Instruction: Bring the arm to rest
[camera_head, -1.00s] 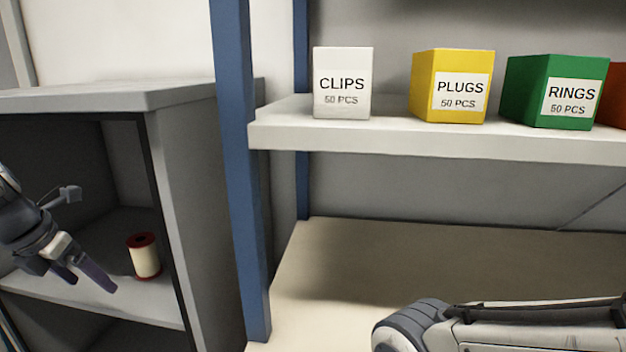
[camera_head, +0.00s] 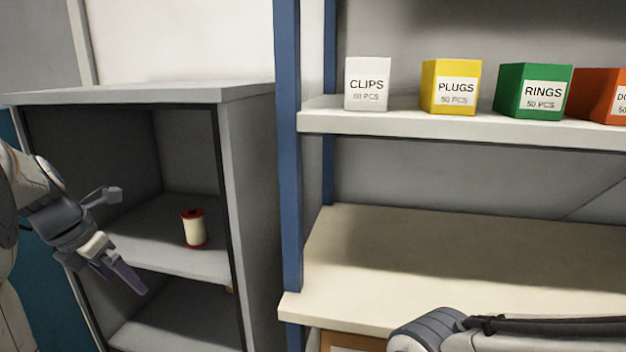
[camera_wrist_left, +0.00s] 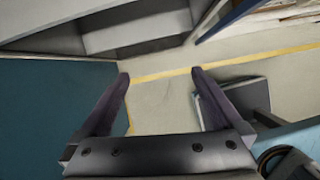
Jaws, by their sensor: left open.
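My left gripper (camera_head: 122,274) comes in from the left in the head view, in front of the grey cabinet (camera_head: 258,190). Its fingers point down and to the right. In the left wrist view its two fingers (camera_wrist_left: 160,76) are wide apart with only floor between them, so it is open and empty. Part of my right arm (camera_head: 500,335) shows at the bottom right of the head view. Its gripper is outside the frame.
A spool (camera_head: 193,229) with red ends stands on the cabinet's middle shelf. A white clips box (camera_head: 368,72), yellow plugs box (camera_head: 450,75), green rings box (camera_head: 512,88) and orange box (camera_head: 592,92) stand on the upper shelf (camera_head: 450,128). The lower worktop (camera_head: 450,250) is clear.

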